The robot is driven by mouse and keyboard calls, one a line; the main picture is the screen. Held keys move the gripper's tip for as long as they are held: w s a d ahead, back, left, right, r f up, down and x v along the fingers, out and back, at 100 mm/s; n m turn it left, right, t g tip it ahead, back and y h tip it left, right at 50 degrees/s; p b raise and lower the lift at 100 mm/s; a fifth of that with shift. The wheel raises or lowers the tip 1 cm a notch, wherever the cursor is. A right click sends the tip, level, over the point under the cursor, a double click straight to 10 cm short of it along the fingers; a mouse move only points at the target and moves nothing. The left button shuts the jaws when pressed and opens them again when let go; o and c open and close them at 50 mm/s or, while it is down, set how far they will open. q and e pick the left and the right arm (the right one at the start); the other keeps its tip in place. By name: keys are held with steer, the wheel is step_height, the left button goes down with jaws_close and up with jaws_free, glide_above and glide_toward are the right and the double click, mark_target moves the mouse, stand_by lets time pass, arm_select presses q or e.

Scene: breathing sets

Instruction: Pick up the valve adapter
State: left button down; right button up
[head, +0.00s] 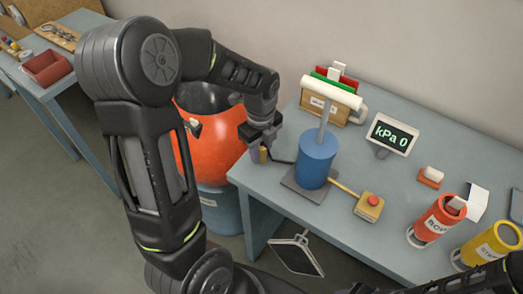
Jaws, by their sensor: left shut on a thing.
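My left gripper (259,143) points down at the left edge of the grey-blue table (365,235), beside a blue cylinder. It is shut on a small brass-coloured piece, which I take for the valve adapter (263,155). Only the lower part of this piece shows below the jaws; the rest is hidden by the fingers. Whether it touches the table edge I cannot tell. My right gripper is not in view.
Red (437,220) and yellow (490,246) canisters stand at right. An orange drum (205,150) is behind my left arm.

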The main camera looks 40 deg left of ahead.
mark_target(261, 145)
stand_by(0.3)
arm_select(q)
step_height(261, 145, up, 10)
steer(key=shift+r+b, duration=0.1)
steer(key=shift+b, duration=0.45)
stand_by(0.4)
